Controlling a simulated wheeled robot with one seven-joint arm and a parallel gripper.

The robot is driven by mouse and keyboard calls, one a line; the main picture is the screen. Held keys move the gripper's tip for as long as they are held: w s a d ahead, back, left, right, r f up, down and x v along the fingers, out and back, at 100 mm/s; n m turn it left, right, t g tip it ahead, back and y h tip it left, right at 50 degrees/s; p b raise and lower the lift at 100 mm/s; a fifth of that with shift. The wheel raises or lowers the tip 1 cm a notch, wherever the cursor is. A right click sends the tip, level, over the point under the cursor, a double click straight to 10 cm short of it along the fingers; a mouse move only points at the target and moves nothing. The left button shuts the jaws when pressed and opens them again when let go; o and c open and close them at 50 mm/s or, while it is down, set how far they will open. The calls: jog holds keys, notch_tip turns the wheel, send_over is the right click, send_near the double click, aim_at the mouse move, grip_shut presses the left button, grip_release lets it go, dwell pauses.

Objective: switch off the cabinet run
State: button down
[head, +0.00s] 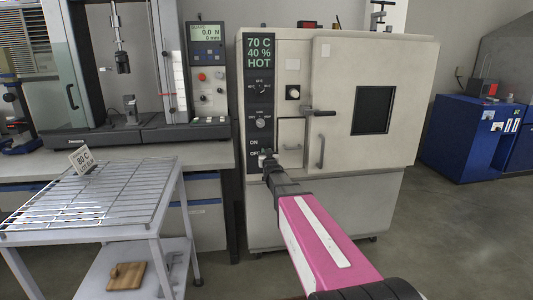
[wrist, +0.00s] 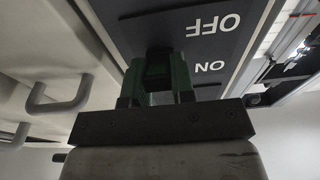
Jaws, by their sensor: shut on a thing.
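The test cabinet (head: 340,170) is a large off-white unit with a dark control panel (head: 261,75) on its left edge. Its display reads 70 C, 40 %, HOT. ON and OFF labels are low on the panel. In the wrist view the panel (wrist: 195,45) fills the top, with the labels upside down. My gripper (head: 266,158) is at the panel beside the OFF label, shut on the run switch. The wrist view also shows my gripper (wrist: 160,70) with its green fingers against the panel. The switch is mostly hidden between the fingers, so I cannot tell its setting.
A door lever (head: 318,112) and handles stick out right of the panel. A wire-rack cart (head: 100,200) stands at the front left, with a sign reading 80 C and a wooden block (head: 126,275) below. A tensile tester (head: 140,130) stands behind. Floor is free at the right.

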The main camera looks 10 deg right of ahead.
jog(key=shift+f+t, duration=0.15)
jog(key=shift+t, duration=0.35)
jog(key=c, duration=1)
grip_release()
jog(key=shift+o, duration=0.2)
jog(key=v, duration=1)
jog(key=shift+s, duration=0.4)
jog(key=shift+f, duration=0.1)
